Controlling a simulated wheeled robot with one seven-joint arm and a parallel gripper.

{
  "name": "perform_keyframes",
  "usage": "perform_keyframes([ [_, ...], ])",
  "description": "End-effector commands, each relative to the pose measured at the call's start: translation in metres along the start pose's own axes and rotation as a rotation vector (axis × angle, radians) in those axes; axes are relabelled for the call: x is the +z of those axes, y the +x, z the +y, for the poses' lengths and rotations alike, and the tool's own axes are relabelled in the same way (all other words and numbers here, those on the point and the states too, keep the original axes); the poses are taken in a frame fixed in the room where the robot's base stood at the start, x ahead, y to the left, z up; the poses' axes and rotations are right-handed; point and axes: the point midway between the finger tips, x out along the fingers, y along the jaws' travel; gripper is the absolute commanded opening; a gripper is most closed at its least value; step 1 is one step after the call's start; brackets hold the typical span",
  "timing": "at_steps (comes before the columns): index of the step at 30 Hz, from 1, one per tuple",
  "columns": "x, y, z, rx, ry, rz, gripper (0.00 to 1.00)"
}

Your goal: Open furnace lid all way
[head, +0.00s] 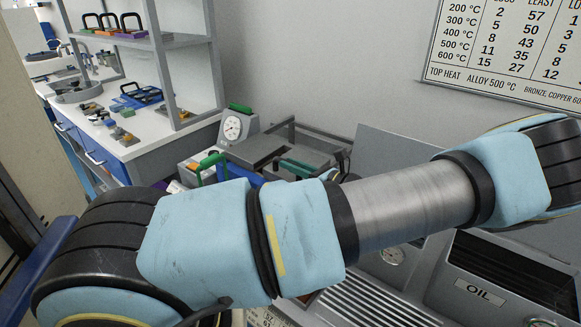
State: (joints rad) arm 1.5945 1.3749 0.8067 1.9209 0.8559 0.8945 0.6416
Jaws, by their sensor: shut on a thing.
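My own light-blue and grey arm crosses the whole foreground and hides much of the equipment behind it. My gripper does not show in this view, so what it holds cannot be seen. A plain grey panel (392,152) stands raised against the wall behind my arm. It may be the furnace lid, but its hinge and lower edge are hidden, so I cannot tell how far open it is.
A box marked OIL (485,292) is at the lower right. A dial tester (237,127) and a grey flat-topped fixture (283,152) stand behind my arm. A white bench (125,125) with small parts and a shelf is at the left. A temperature chart (510,50) hangs on the wall.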

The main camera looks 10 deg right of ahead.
Motion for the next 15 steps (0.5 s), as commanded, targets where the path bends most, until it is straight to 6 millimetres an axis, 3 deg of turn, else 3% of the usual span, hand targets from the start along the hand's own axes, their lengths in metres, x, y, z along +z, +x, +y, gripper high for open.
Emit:
perform_keyframes([
  [3, 0.004, 0.000, -0.032, -0.009, -0.008, 0.003, 0.00],
  [7, 0.009, -0.001, -0.058, -0.010, -0.007, 0.003, 0.00],
  [15, 0.015, -0.002, -0.072, -0.009, -0.003, 0.002, 0.00],
])
